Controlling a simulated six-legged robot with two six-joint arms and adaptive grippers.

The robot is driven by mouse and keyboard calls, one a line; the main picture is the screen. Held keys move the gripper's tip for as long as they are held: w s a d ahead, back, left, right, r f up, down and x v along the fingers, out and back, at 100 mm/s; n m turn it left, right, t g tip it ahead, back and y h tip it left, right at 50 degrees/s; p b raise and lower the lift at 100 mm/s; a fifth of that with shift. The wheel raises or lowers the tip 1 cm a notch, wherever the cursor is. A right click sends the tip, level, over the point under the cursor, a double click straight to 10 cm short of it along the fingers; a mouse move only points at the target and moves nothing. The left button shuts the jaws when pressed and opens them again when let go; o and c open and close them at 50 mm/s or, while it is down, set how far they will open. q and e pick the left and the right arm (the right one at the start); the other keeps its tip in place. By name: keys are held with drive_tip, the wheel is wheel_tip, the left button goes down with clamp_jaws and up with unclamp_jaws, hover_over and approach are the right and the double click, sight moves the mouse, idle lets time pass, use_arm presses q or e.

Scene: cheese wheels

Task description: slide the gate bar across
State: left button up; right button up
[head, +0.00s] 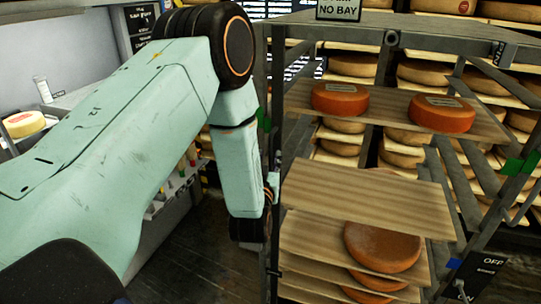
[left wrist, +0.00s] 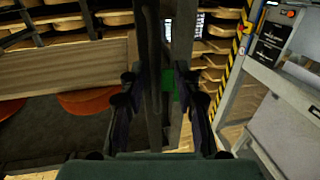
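The rack (head: 272,110) stands ahead with wooden shelves and orange cheese wheels. I cannot pick out the gate bar for certain. In the left wrist view, dark upright bars (left wrist: 152,60) of the rack run between my left gripper's fingers, with a green marker (left wrist: 170,85) behind them. My left gripper (left wrist: 160,88) is open, its fingers on either side of these bars; contact cannot be told. In the head view, my left gripper (head: 271,190) is at the rack's left post, mostly hidden by my wrist. My right gripper is out of view.
Orange wheels (head: 340,99) sit on the upper shelf, and a bare board (head: 365,195) lies below. A black OFF/ON label (head: 482,268) is on the right post. Shelves of wheels stand behind. A striped post (left wrist: 238,50) and grey cabinet (left wrist: 285,105) are beside the rack.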

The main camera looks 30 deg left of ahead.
use_arm(q)
drive_tip(key=shift+w, duration=0.75)
drive_tip(key=shift+a, duration=0.15)
drive_tip(key=shift+c, duration=0.8)
drive_tip(key=c, duration=0.5)
clamp_jaws()
